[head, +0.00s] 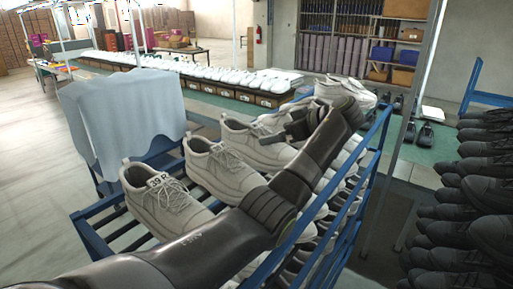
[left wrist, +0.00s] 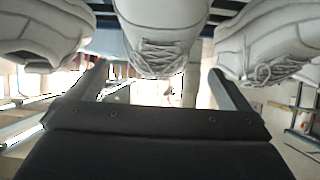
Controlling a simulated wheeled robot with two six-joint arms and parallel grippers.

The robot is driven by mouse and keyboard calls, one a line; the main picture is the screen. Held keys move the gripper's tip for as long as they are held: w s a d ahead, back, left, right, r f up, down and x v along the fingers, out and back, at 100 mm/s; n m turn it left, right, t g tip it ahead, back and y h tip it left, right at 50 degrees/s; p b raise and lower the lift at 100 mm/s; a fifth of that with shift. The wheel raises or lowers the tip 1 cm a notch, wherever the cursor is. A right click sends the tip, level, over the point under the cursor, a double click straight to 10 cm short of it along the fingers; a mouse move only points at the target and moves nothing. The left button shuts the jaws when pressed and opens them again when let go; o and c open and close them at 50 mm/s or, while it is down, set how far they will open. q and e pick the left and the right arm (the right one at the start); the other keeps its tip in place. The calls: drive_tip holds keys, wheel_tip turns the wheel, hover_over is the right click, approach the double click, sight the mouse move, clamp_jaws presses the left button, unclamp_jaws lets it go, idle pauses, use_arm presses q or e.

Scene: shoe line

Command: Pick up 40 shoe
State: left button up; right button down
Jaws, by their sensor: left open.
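White-grey lace-up shoes stand in a row on a blue rack (head: 88,226). The nearest shoe (head: 157,203) carries a small number tag (head: 157,180) that seems to read 39. Behind it stand a second shoe (head: 213,165) and a third shoe (head: 250,147). I cannot read a 40 on any shoe. My left gripper (head: 278,136) is open by the farther shoes, and my arm hides part of the row. In the left wrist view the open jaws (left wrist: 158,68) point at a middle shoe (left wrist: 160,40), with a shoe on either side. No shoe is held. My right gripper does not show.
A grey cloth-like cover (head: 125,115) stands left of the rack. Dark shoes (head: 480,200) are stacked close at the right. A long table of white shoes on boxes (head: 215,90) runs behind. A rack rail (head: 345,200) lies right of my arm.

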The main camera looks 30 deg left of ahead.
sight(268, 134)
use_arm(q)
drive_tip(key=shift+p+x, duration=0.35)
drive_tip(key=shift+x, duration=0.8)
drive_tip(key=shift+a, duration=0.3)
drive_tip(key=shift+a+p, duration=0.2)
drive_tip(key=shift+p, duration=0.4)
drive_tip(key=p+x, duration=0.3)
drive_tip(key=x, duration=0.1)
drive_tip(key=shift+w, duration=0.2)
drive_tip(key=shift+a+f, duration=0.2)
drive_tip(key=shift+a, duration=0.05)
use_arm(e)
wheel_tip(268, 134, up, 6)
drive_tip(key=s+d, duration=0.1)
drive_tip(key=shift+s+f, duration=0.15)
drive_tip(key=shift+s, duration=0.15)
use_arm(q)
drive_tip(key=shift+d, duration=0.1)
drive_tip(key=shift+c, duration=0.9)
drive_tip(key=shift+w, duration=0.1)
drive_tip(key=c, duration=0.9)
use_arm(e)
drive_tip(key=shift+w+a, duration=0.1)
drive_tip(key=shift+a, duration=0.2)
